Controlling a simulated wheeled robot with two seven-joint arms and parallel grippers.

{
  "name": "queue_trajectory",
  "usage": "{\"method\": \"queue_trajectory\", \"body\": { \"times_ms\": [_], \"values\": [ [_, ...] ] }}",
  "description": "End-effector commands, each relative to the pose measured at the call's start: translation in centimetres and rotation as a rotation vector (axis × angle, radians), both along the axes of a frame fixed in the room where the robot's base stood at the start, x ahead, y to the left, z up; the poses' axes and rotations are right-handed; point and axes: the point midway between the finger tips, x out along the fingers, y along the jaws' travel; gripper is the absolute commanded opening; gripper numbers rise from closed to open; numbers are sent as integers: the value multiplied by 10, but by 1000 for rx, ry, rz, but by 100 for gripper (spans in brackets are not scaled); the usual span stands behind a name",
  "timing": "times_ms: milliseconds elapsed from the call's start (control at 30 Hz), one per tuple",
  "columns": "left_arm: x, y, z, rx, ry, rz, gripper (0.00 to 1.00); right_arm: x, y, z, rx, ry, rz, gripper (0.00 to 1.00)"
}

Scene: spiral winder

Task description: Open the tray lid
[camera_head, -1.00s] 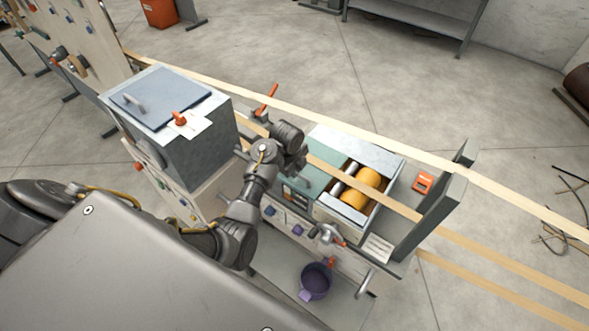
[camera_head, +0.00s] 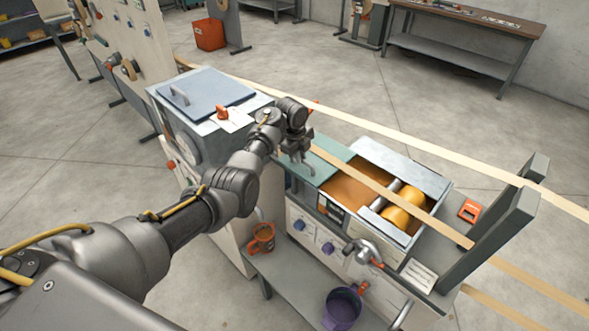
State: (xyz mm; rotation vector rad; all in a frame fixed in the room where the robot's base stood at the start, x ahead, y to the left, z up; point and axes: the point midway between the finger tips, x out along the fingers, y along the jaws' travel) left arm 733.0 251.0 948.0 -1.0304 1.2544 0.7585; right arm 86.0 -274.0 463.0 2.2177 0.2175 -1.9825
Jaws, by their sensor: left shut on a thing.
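The tray lid is a flat teal-green panel (camera_head: 336,151) on top of the low machine box, at the left of its opening. The tray (camera_head: 350,190) beside it is partly uncovered and shows an orange-brown inside. My left gripper (camera_head: 297,163) is over the lid's left part, pointing down and shut on what seems to be the lid's handle. The fingers and wrist hide the handle and part of the lid. My right gripper is not in view.
Yellow rollers (camera_head: 403,206) sit in the open bay right of the tray. Wooden strips (camera_head: 400,140) run across and behind the box. A tall grey machine (camera_head: 215,125) stands close left of my gripper.

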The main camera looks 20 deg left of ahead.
Motion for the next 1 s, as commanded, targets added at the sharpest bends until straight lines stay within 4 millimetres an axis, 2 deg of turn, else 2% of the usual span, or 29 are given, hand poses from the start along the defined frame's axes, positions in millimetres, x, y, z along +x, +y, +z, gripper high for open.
{"method": "queue_trajectory", "body": {
  "times_ms": [167, 300, 333, 500, 767, 867, 1000],
  "values": [
    [1, -3, 0, -1, 3, -6, 0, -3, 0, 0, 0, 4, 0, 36],
    [1, -3, 0, -1, 4, -6, 0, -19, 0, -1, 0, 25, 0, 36],
    [1, -3, 0, -1, 4, -6, 15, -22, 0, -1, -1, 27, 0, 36],
    [0, -3, 0, 0, 5, -5, 34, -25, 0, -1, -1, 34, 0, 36],
    [0, -3, 1, 0, 5, -5, 34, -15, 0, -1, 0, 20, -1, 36],
    [0, -3, 8, -2, 3, -7, 34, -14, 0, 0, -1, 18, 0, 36],
    [-5, -1, 31, -2, 1, -5, 34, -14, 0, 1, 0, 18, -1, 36]
  ]
}}
